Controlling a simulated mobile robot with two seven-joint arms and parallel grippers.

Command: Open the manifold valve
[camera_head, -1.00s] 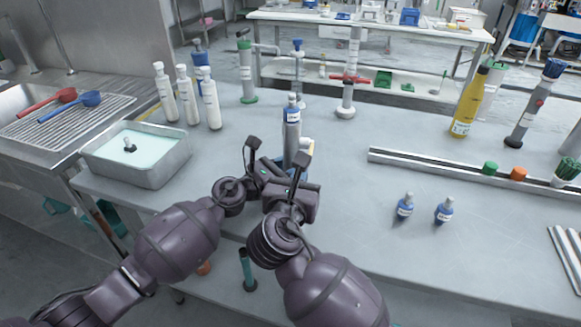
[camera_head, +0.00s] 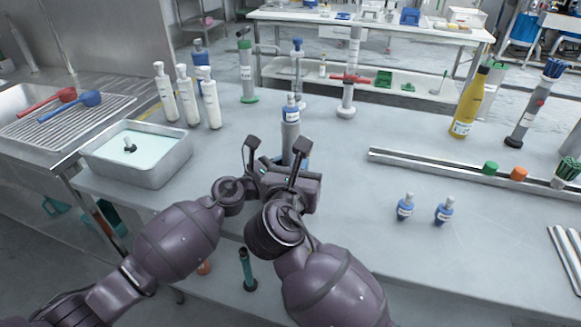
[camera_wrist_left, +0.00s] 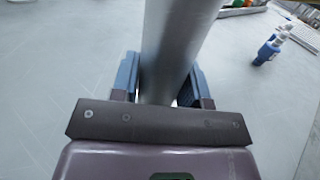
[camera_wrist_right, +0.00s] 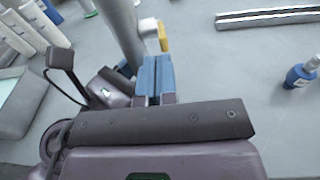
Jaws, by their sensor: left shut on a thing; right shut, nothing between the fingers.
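My left gripper (camera_wrist_left: 165,85) is shut around the cylinder low down, one blue finger on each side. My right gripper (camera_wrist_right: 155,80) is shut and empty, with its blue fingers together, just right of the cylinder and near my left gripper. Which part is the manifold valve I cannot tell for sure.
White bottles (camera_head: 184,95) and a tray of pale liquid (camera_head: 140,163) stand left. A green-capped post (camera_head: 247,72) is behind. Two small blue bottles (camera_head: 405,207) and a metal rail (camera_head: 440,166) are right. A yellow bottle (camera_head: 468,105) stands beyond the rail. The bench between is clear.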

